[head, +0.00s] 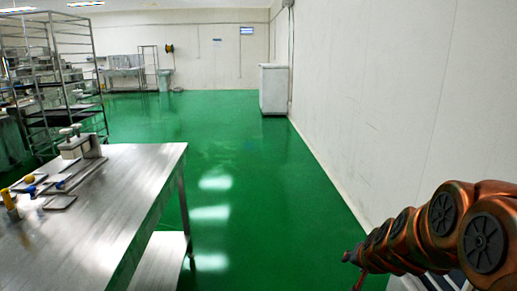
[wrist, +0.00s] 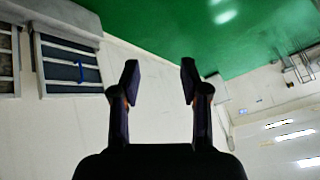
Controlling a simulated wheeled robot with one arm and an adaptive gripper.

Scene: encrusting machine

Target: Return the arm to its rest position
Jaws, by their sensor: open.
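My arm shows at the lower right of the head view, bronze-orange with dark round joint caps, stretched beside the white wall. My gripper (wrist: 160,82) is seen in the wrist view with its two dark fingers apart and nothing between them. Behind the fingers the wrist view shows white wall and green floor, tilted. In the head view the arm's far end is small and dark, and the fingers cannot be made out there.
A steel table (head: 115,195) with small tools and fittings stands at the left. A rack (head: 65,75) is behind it. A white cabinet (head: 274,88) stands by the right wall (head: 390,90). The green floor (head: 250,180) between table and wall is clear.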

